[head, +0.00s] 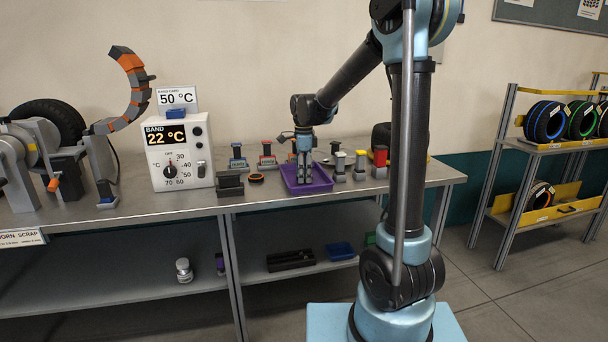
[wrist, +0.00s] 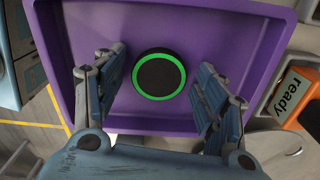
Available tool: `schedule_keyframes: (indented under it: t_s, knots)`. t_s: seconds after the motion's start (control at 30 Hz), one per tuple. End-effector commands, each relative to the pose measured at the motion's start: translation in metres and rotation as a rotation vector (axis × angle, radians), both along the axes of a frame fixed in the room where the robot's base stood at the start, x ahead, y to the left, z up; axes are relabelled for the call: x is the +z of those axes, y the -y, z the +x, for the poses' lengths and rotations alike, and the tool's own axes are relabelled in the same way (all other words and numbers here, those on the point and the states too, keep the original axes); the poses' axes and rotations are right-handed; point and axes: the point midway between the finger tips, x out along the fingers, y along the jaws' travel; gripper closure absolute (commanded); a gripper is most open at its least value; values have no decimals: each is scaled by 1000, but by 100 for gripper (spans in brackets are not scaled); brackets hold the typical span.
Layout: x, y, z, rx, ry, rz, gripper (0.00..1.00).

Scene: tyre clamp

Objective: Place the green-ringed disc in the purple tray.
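The purple tray (head: 326,184) sits on the metal bench. In the wrist view the purple tray (wrist: 205,28) fills most of the picture. The green-ringed disc (wrist: 159,75), black with a bright green rim, lies flat inside the tray. My gripper (head: 304,181) points down over the tray. In the wrist view my gripper (wrist: 162,62) is open, with one finger on each side of the disc and a gap on both sides. In the head view the disc is hidden by the gripper and tray wall.
An orange-ringed disc (head: 257,178) and a dark block (head: 230,184) lie left of the tray. Small stands (head: 340,165) are close on its right. A temperature box (head: 180,152) stands further left. An orange "ready" block (wrist: 295,98) is beside the tray.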

Motion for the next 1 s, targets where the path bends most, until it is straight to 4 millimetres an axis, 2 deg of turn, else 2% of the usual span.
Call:
schedule_keyframes:
  t_s: [0.3, 0.47, 1.0]
  knots:
    - [1, -1, 0, 1, 0, 0, 31]
    - [11, -1, -1, 1, 0, 0, 31]
    - [98, -1, 0, 1, 0, 0, 31]
